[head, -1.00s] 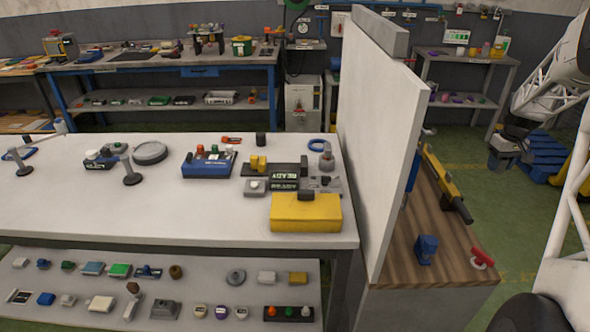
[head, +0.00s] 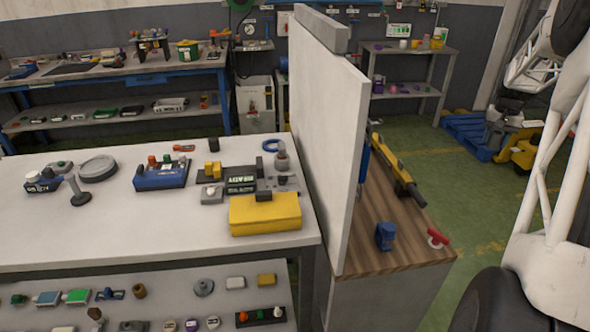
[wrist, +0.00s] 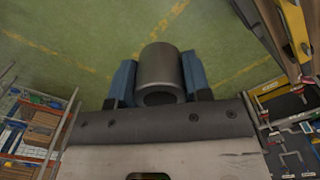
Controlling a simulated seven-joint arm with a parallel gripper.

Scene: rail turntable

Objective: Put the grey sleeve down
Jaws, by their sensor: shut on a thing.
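The grey sleeve (wrist: 159,68) shows in the wrist view as a short dark-grey hollow cylinder, with its round opening facing the camera. My gripper (wrist: 159,80) is shut on it, with one blue finger pad against each side. Behind the sleeve in that view is only green floor with yellow lines, so it is held up clear of any surface. The head view shows part of my white arm at the right edge, but not my gripper or the sleeve.
A white table (head: 120,225) carries a yellow box (head: 265,215), a blue box with knobs (head: 160,176) and small parts. A tall white panel (head: 325,130) divides it from a wooden-topped bench (head: 385,240) with a blue block (head: 385,236) and a red-handled part (head: 437,238).

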